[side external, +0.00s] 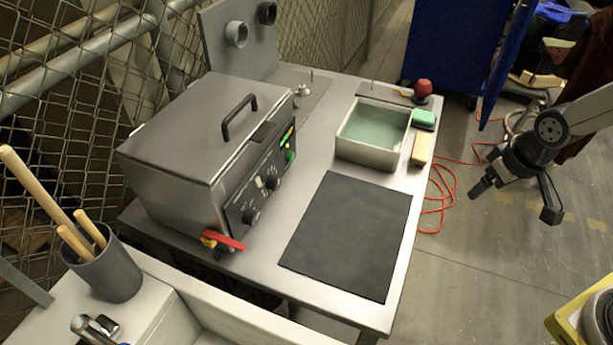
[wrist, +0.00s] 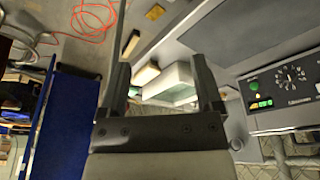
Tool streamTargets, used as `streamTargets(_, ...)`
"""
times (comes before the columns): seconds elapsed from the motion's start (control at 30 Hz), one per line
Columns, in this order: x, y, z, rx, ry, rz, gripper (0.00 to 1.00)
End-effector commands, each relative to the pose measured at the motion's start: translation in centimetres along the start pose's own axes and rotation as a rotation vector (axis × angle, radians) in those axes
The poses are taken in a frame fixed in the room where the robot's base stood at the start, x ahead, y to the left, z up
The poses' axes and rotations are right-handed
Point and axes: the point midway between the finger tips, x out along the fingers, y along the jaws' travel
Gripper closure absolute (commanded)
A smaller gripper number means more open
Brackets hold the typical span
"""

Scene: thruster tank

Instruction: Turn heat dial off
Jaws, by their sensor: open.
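The grey metal tank (side external: 195,130) stands on the bench with its lid down and a black handle on top. Its front panel (side external: 262,188) carries several knobs, among them a lower dial (side external: 251,216) and an upper dial (side external: 273,183), plus green lights. I cannot read which one is the heat dial or its setting. My gripper (side external: 515,202) is open and empty, out past the bench's right edge, well apart from the panel.
A basin of greenish liquid (side external: 340,145), a green sponge (side external: 424,117), a yellowish block (side external: 421,150) and a red ball-shaped thing (side external: 423,88) lie between gripper and tank. A black mat (side external: 350,230) lies flat before the panel. A red-handled valve (side external: 225,240) sticks out below the tank.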

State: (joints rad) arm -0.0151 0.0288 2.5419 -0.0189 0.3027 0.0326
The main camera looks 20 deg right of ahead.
Motion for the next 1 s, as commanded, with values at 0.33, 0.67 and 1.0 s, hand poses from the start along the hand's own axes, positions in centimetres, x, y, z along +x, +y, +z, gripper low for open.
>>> streamTargets(0.33,3.6,-4.3,-7.1,-0.010,0.237,-0.064,0.16)
streamTargets(0.67,7.4,-13.5,-12.8,-0.013,0.473,-0.326,0.16)
streamTargets(1.0,10.1,-24.8,-12.9,0.001,0.553,-0.754,0.16)
